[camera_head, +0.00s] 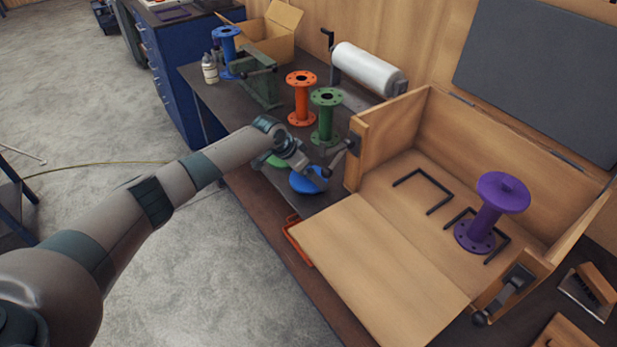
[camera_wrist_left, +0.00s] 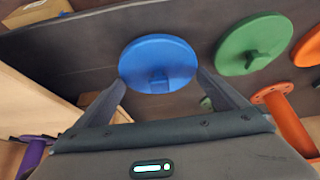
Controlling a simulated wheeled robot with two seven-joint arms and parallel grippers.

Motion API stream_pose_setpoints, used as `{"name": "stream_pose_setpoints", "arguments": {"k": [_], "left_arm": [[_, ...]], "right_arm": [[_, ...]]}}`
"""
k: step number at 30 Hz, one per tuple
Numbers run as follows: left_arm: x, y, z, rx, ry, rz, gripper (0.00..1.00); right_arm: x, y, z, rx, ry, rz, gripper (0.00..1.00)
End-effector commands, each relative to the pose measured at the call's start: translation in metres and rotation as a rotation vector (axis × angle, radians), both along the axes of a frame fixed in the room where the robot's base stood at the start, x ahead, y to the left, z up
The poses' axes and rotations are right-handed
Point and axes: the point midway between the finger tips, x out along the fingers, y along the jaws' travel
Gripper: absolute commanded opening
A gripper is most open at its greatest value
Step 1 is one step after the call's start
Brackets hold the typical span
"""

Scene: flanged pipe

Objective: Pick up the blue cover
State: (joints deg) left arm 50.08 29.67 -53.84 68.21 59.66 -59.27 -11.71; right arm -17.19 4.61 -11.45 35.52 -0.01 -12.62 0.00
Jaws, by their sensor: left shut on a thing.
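The blue cover (camera_head: 303,183) is a round disc near the front edge of the workbench, left of the wooden box. My left gripper (camera_head: 312,174) reaches it from the left and partly hides it. In the left wrist view the blue cover (camera_wrist_left: 158,52) shows its flat face and a small block-shaped knob, between the two fingers of my left gripper (camera_wrist_left: 162,82). The fingers are shut on the cover. I cannot tell whether it touches the bench. My right gripper is not in view.
Orange (camera_head: 301,100), green (camera_head: 325,112) and blue (camera_head: 228,50) flanged pipes stand farther back. The open wooden box (camera_head: 385,262) at the right holds a purple pipe (camera_head: 487,215). A white roll (camera_head: 367,70) lies behind.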

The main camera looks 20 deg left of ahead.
Motion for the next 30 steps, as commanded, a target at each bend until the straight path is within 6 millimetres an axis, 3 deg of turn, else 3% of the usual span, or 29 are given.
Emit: {"name": "stream_pose_setpoints", "arguments": {"k": [15,30], "left_arm": [[0.001,0.0,0.075,0.0,-0.002,0.0,0.71],[0.0,0.0,0.082,0.001,-0.001,0.0,0.71]], "right_arm": [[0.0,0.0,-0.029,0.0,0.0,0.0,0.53],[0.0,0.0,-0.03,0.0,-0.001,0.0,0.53]]}}
